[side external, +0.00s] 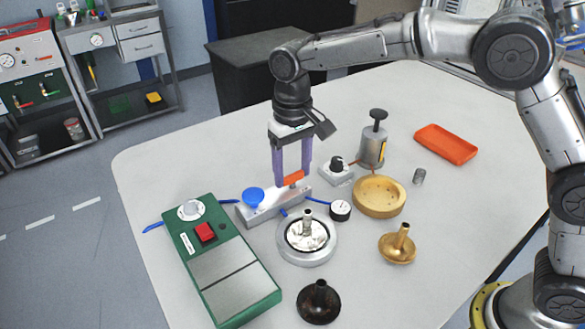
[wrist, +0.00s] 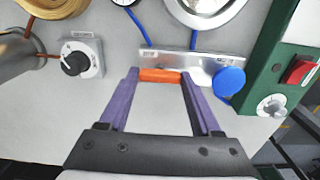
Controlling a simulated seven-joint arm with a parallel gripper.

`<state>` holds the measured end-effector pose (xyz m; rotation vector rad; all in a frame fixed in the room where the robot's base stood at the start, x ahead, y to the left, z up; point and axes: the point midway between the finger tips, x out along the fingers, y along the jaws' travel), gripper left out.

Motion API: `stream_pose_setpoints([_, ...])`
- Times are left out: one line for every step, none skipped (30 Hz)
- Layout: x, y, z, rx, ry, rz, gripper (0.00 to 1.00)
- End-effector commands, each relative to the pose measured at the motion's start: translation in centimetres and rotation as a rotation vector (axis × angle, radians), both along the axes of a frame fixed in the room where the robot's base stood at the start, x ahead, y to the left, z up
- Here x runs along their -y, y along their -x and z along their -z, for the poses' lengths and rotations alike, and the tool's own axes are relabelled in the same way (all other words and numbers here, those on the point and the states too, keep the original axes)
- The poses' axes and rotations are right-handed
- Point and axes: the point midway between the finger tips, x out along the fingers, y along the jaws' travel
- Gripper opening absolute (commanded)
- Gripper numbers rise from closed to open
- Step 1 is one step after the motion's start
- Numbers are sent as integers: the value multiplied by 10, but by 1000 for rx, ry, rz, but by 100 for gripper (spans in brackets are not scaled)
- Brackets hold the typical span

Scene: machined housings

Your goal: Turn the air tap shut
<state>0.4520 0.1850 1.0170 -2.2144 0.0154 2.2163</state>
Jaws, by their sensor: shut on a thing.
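The air tap's orange lever handle (side external: 293,178) sits on a silver metal block (side external: 272,207) that also carries a round blue knob (side external: 253,195). My gripper (side external: 291,180), with purple fingers, points down at the handle and is shut on it. In the wrist view, the orange handle (wrist: 160,75) spans the gap between the fingertips (wrist: 160,76) and lies roughly along the length of the block (wrist: 190,64). The blue knob (wrist: 229,81) is just right of the right finger. The tap's stem is hidden under the handle.
A green box with a red switch (side external: 205,232) stands left of the block. A small gauge (side external: 340,210), a black-knobbed switch (side external: 337,167) and a round fixture (side external: 306,240) are close by. Blue hoses run from the block. An orange tray (side external: 446,144) lies far right.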

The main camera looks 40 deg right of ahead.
Motion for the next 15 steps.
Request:
stream_pose_setpoints([0,-1,-2,5,-3,4,9])
stream_pose_setpoints([0,-1,-2,5,-3,5,9])
stream_pose_setpoints([0,-1,-2,5,-3,5,9])
stream_pose_setpoints([0,-1,-2,5,-3,5,9])
stream_pose_setpoints([0,-1,-2,5,-3,5,9])
stream_pose_setpoints([0,-1,-2,5,-3,5,9])
stream_pose_setpoints([0,-1,-2,5,-3,5,9])
stream_pose_setpoints([0,-1,-2,5,-3,5,9])
stream_pose_setpoints([0,-1,-2,5,-3,5,9])
stream_pose_setpoints([0,-1,-2,5,-3,5,70])
stream_pose_setpoints([0,-1,-2,5,-3,5,76])
stream_pose_setpoints([0,-1,-2,5,-3,5,83])
stream_pose_setpoints([0,-1,-2,4,-3,4,88])
stream_pose_setpoints([0,-1,-2,4,-3,4,94])
stream_pose_setpoints([0,-1,-1,3,-2,4,95])
